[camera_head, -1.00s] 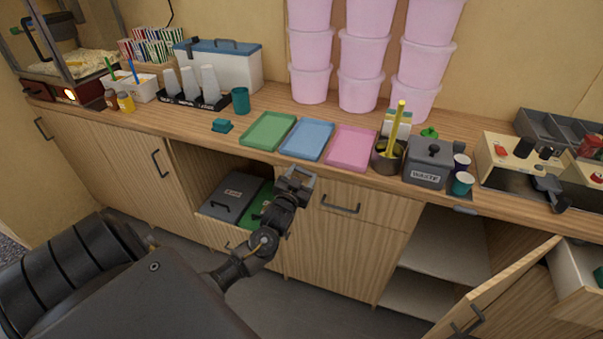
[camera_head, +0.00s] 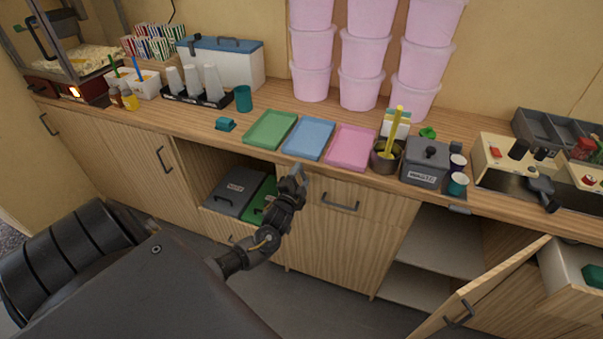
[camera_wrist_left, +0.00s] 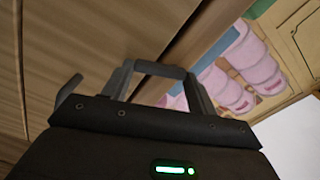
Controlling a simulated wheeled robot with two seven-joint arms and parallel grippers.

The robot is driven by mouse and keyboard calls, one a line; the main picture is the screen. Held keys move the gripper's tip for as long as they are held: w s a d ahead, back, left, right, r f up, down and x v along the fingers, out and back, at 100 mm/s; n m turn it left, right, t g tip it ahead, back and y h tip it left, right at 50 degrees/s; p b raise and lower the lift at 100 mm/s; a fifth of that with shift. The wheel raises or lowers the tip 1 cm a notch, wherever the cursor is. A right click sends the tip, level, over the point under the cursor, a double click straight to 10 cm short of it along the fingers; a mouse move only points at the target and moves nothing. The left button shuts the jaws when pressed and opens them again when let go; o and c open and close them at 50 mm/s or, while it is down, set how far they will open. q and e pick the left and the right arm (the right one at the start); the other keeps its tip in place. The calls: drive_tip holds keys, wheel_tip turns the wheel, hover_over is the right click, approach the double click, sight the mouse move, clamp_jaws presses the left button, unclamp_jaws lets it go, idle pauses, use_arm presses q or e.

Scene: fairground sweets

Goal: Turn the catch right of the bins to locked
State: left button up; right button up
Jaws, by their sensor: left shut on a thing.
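The bins sit in a pulled-out drawer (camera_head: 222,224) under the counter: a dark grey lidded bin (camera_head: 237,187) and a green one (camera_head: 262,196), partly behind my left arm. My left gripper (camera_head: 297,173) is at the cabinet front just right of the bins, below the counter edge. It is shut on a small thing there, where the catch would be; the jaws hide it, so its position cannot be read. In the left wrist view my gripper's dark fingers (camera_wrist_left: 160,70) are against the wooden front. My right gripper is not in view.
Green (camera_head: 270,129), blue (camera_head: 308,138) and pink (camera_head: 350,147) trays lie on the counter above. A drawer handle (camera_head: 340,206) is right of my gripper. At lower right a cupboard door (camera_head: 485,292) and a drawer (camera_head: 570,275) stand open.

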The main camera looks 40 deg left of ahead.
use_arm(q)
drive_tip(key=shift+s+a+f+m+p, duration=0.1)
drive_tip(key=shift+m+p, duration=0.15)
drive_tip(key=shift+m, duration=0.5)
drive_tip(key=shift+w+a+r+m+p, duration=0.15)
drive_tip(key=shift+m+p, duration=0.1)
drive_tip(key=shift+m, duration=0.45)
drive_tip(key=shift+s+a+f+m+p, duration=0.15)
drive_tip(key=shift+m+p, duration=0.1)
drive_tip(key=shift+m, duration=0.5)
drive_tip(key=o, duration=1)
drive_tip(key=b+v, duration=0.1)
drive_tip(key=v, duration=1)
drive_tip(key=shift+b, duration=0.3)
